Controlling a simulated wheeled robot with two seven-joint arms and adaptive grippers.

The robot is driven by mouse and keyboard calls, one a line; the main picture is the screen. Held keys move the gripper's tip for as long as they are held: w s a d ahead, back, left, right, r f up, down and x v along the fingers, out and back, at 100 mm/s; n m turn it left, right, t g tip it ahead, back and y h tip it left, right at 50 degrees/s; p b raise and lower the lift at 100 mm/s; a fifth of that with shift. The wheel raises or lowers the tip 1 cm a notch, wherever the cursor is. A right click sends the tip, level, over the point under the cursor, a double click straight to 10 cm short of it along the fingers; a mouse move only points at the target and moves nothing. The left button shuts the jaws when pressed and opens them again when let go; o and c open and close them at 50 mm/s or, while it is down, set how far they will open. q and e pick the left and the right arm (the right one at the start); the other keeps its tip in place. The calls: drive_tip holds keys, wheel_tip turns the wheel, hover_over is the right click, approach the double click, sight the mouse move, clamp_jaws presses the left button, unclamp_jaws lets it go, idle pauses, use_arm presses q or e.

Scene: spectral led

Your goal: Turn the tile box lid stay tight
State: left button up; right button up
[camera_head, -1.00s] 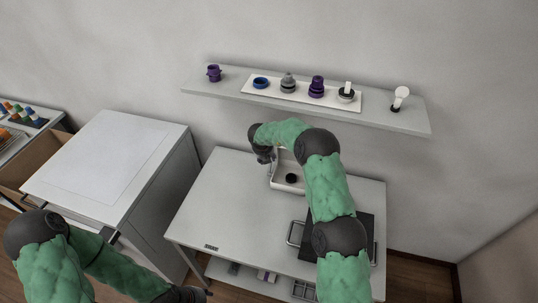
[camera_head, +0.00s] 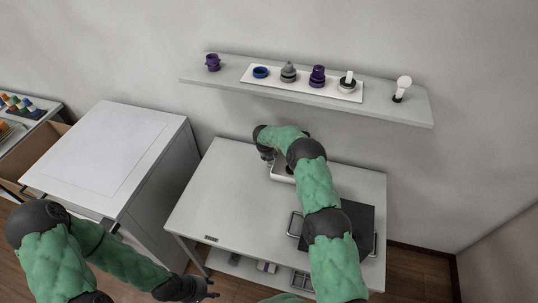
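A white box (camera_head: 281,174), which I take to be the tile box, stands on the grey table at its back. My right arm crosses in front of it and hides most of it. The lid stay cannot be made out. My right gripper (camera_head: 267,157) is at the box's left rear side. Its fingers are small and partly hidden, so I cannot tell if they touch the box or are shut. My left gripper (camera_head: 209,288) is low at the front of the table, away from the box, with its fingers apart and nothing seen between them.
A black flat plate (camera_head: 352,222) and a metal handle (camera_head: 294,224) lie at the table's (camera_head: 222,194) right. A wall shelf (camera_head: 390,112) behind carries purple, blue and grey parts. A white-topped cabinet (camera_head: 105,150) stands left. The table's left half is clear.

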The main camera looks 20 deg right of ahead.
idle(0.3)
drive_tip(key=shift+f, duration=0.1)
clamp_jaws()
drive_tip(key=shift+s+a+t+h+b, duration=0.25)
drive_tip(key=shift+t+h+b, duration=0.3)
drive_tip(key=shift+b, duration=0.55)
drive_tip(key=t+h+b, duration=0.1)
drive_tip(key=b, duration=0.4)
drive_tip(key=s+a+t+b, duration=0.1)
drive_tip(key=b, duration=0.5)
drive_tip(key=s+t+h+b, duration=0.1)
drive_tip(key=t+b, duration=0.1)
drive_tip(key=b, duration=0.3)
drive_tip(key=shift+a+f+h, duration=0.15)
drive_tip(key=shift+a+h, duration=0.1)
drive_tip(key=shift+h, duration=0.1)
drive_tip(key=shift+s+a+r+t+h+b, duration=0.1)
drive_tip(key=shift+s+r+t+h+b, duration=0.15)
drive_tip(key=shift+b, duration=1.3)
drive_tip(key=shift+w, duration=0.1)
unclamp_jaws()
